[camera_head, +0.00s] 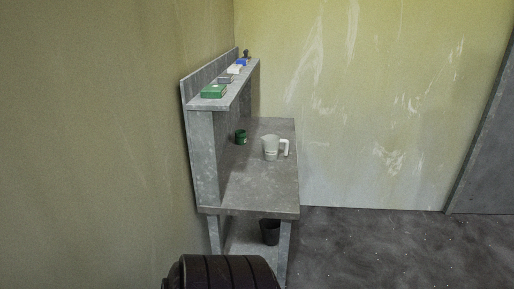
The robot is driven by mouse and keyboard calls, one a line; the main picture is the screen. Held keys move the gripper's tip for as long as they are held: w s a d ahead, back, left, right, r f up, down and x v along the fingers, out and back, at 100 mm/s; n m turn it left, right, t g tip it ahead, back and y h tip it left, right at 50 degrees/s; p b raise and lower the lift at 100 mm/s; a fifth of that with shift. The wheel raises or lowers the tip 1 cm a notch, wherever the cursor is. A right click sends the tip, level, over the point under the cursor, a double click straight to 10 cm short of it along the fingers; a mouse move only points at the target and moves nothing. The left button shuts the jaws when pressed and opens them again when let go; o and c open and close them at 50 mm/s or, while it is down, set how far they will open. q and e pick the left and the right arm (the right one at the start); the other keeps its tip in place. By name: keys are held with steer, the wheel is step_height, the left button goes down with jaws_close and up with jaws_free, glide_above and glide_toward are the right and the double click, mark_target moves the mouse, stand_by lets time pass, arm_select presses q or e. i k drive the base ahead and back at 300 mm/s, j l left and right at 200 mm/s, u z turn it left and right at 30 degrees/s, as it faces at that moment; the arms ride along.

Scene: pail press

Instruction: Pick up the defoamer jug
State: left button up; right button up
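A whitish-grey jug (270,148) with a white handle on its right side stands upright on the grey workbench (262,187), near the bench's right edge. It looks like the defoamer jug, but any label is too small to read. Nothing is holding it. Neither of my grippers is in view.
A green cup (241,137) stands behind the jug to its left. A raised shelf (213,103) holds a green box (214,91) and several small items. A dark bucket (270,232) sits on the lower shelf. A black ribbed object (222,272) fills the bottom foreground. Floor on the right is clear.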

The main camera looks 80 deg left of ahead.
mark_target(271, 143)
steer(key=u, duration=1.95)
